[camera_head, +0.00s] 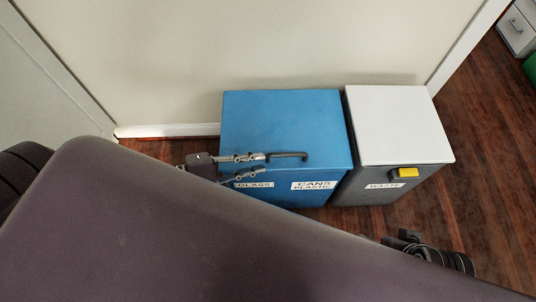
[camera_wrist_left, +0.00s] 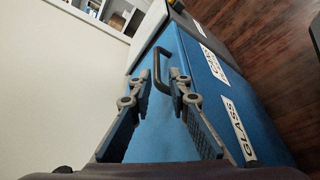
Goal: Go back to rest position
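My left gripper (camera_head: 264,163) is open and empty over the front left part of the blue bin (camera_head: 280,115). Its fingertips are close to the left end of the dark handle (camera_head: 290,155) on the bin's lid. In the left wrist view the handle (camera_wrist_left: 158,70) shows between the two spread fingers (camera_wrist_left: 160,75), with no grip on it. I cannot tell whether a finger touches it. The lid is shut. Labels on the bin's front read GLASS and CANS PLASTIC. My right gripper's fingers do not show; only dark parts of my right arm show at lower right.
A grey waste bin (camera_head: 365,187) with a white lid (camera_head: 398,125) and a yellow tab (camera_head: 407,173) stands right of the blue bin. A wall (camera_head: 250,45) is behind both. Wooden floor (camera_head: 485,160) is clear at right. White drawers (camera_head: 516,32) stand at the far upper right.

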